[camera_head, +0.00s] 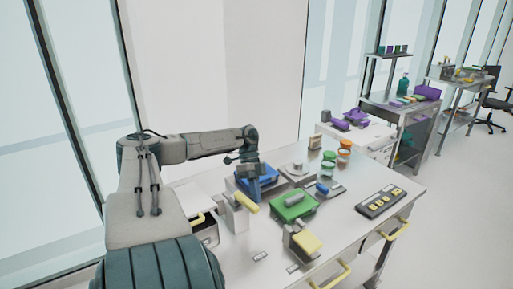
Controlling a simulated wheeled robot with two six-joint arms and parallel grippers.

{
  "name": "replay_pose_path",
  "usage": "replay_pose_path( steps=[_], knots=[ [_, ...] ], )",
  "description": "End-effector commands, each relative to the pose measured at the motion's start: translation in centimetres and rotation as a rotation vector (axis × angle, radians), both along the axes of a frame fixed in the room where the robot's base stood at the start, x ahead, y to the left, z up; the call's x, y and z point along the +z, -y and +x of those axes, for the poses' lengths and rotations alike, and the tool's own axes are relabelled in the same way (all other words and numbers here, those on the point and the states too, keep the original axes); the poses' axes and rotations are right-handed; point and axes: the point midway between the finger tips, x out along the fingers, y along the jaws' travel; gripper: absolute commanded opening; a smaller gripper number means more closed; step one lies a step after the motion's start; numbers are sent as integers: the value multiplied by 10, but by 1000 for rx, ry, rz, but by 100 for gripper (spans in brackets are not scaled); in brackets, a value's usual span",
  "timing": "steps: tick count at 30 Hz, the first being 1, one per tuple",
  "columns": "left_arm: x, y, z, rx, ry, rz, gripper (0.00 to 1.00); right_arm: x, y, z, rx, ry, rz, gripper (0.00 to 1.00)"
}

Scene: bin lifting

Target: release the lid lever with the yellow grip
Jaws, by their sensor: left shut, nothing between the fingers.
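A lever with a yellow grip (246,202) stands on a pale upright block near the left part of the table. A second yellow piece (307,243) sits on a grey block nearer the front edge. Which lever belongs to a lid is not clear. My right gripper is not in view.
A dark panel with yellow buttons (380,201) lies on the right of the table (345,225). Small orange and green containers (344,150) stand at the back. Yellow drawer handles (398,229) stick out in front.

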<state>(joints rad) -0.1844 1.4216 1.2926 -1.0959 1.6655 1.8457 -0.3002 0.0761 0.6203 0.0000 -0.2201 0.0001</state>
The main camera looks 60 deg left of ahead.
Motion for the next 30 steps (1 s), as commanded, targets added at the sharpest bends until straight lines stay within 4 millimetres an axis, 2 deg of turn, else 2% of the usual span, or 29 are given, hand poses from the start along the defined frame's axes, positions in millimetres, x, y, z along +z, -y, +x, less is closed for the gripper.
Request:
replay_pose_path(
  steps=[12, 30],
  knots=[
    [0, 2, -3, 1, 0, -1, 0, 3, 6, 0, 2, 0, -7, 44],
    [0, 0, -4, 4, 0, -1, 0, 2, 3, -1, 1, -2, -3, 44]
  ],
)
